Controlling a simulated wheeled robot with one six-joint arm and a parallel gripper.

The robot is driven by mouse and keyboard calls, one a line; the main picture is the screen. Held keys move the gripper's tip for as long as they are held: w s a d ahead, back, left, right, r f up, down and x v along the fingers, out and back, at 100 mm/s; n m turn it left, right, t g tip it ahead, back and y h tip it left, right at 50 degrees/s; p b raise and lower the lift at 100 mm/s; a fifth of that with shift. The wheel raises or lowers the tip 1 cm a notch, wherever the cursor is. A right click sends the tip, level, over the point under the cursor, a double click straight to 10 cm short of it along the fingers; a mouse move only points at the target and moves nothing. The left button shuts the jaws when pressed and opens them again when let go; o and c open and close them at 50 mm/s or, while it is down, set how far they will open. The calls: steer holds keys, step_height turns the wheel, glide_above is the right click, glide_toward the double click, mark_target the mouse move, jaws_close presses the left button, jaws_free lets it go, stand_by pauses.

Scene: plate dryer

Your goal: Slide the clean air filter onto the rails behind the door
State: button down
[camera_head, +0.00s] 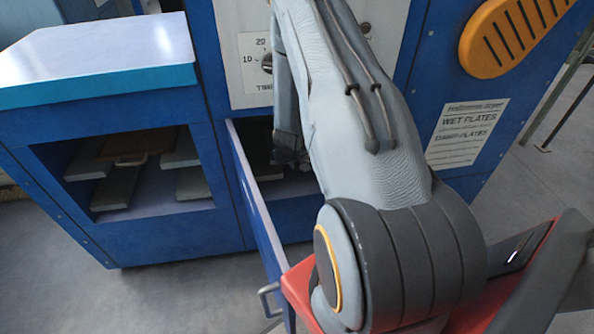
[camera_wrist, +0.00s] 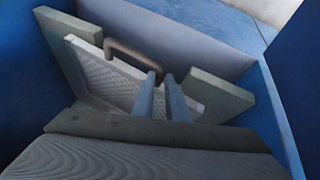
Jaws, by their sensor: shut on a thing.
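In the wrist view, the air filter (camera_wrist: 95,72) is a pale framed panel with a fine mesh face and a grey-brown bar handle (camera_wrist: 130,58). It sits tilted in the picture inside a blue-walled space. My gripper (camera_wrist: 161,82) is shut on the filter at the right end of its handle; the exact contact is partly hidden by the fingers. Grey ledges, apparently the rails, lie left (camera_wrist: 62,48) and right (camera_wrist: 215,97) of the filter. In the head view, my gripper (camera_head: 290,152) is at the opening behind the open blue door (camera_head: 258,205); the filter is not clearly visible there.
The door handle (camera_head: 267,300) faces left near the floor. An open shelf (camera_head: 170,225) at left holds several grey slabs and a brown panel (camera_head: 138,143). A dial panel (camera_head: 258,60) is above the opening. Blue walls stand close on both sides of my gripper.

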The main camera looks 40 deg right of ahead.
steer(key=w, duration=0.1)
steer(key=w+d, duration=0.1)
steer(key=shift+w+d+b, duration=0.15)
steer(key=shift+w+b, duration=0.2)
steer(key=shift+w, duration=0.05)
steer(key=shift+w+f, duration=0.15)
steer(key=shift+f, duration=0.15)
steer(key=shift+f+b, duration=0.75)
steer(key=shift+f, duration=0.15)
steer(key=c, duration=1.7)
jaws_free()
steer(key=shift+o, duration=0.2)
steer(key=v, duration=0.7)
steer(key=shift+s+r+b, duration=0.2)
steer(key=shift+r+b, duration=0.1)
steer(key=shift+r, duration=0.05)
